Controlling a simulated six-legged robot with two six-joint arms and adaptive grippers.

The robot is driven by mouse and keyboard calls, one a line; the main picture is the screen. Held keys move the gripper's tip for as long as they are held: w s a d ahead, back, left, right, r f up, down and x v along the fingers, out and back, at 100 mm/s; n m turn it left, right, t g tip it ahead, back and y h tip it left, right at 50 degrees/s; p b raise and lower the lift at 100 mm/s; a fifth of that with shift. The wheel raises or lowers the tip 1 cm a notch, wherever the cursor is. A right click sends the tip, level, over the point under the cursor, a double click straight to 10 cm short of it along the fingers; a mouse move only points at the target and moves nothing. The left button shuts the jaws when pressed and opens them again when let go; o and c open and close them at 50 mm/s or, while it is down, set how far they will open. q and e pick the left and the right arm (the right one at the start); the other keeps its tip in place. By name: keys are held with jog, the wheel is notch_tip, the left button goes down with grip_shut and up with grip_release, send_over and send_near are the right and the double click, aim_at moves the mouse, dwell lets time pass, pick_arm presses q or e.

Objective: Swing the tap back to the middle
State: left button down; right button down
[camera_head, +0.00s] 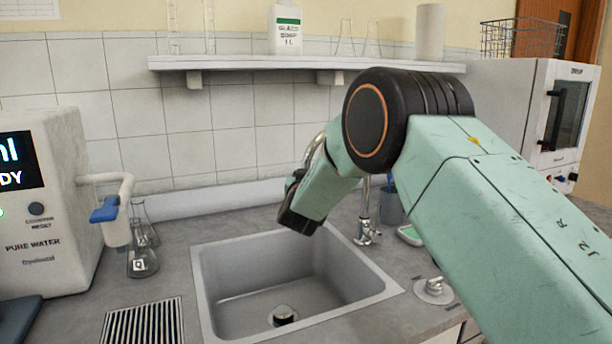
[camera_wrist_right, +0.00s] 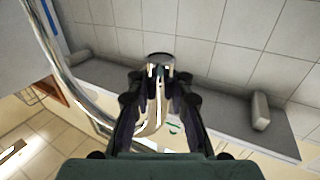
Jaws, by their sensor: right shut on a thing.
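The chrome tap (camera_head: 366,222) stands at the back right corner of the grey sink (camera_head: 197,290). Its curved spout shows in part behind my right arm, which hides much of it. My right gripper (camera_head: 297,218) is over the back of the sink, shut on the spout. In the right wrist view my right gripper (camera_wrist_right: 158,72) has its two dark fingers on either side of the shiny spout end (camera_wrist_right: 154,100). More of the curved chrome tube (camera_wrist_right: 62,62) runs down the left of that view. My left gripper is not in view.
A water purifier (camera_head: 40,255) with a blue-tipped dispenser arm stands at left, beside glass flasks (camera_head: 142,262). A drain grate (camera_head: 145,322) lies in front. A shelf (camera_head: 250,63) with bottle and glassware runs above. A blue-grey cup (camera_head: 391,208) and a small dish (camera_head: 410,235) sit right of the tap.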

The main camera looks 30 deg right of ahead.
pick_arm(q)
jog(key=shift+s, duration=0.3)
pick_arm(e)
jog(key=shift+s+a+f, duration=0.1)
jog(key=shift+a, duration=0.1)
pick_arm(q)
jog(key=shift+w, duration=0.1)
pick_arm(e)
jog(key=c, duration=1.7)
grip_release()
jog(key=o, duration=0.5)
jog(key=shift+w+a, duration=0.2)
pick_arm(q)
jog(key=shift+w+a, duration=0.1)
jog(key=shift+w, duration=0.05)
pick_arm(e)
jog(key=shift+d, duration=0.2)
jog(key=shift+s+d, duration=0.1)
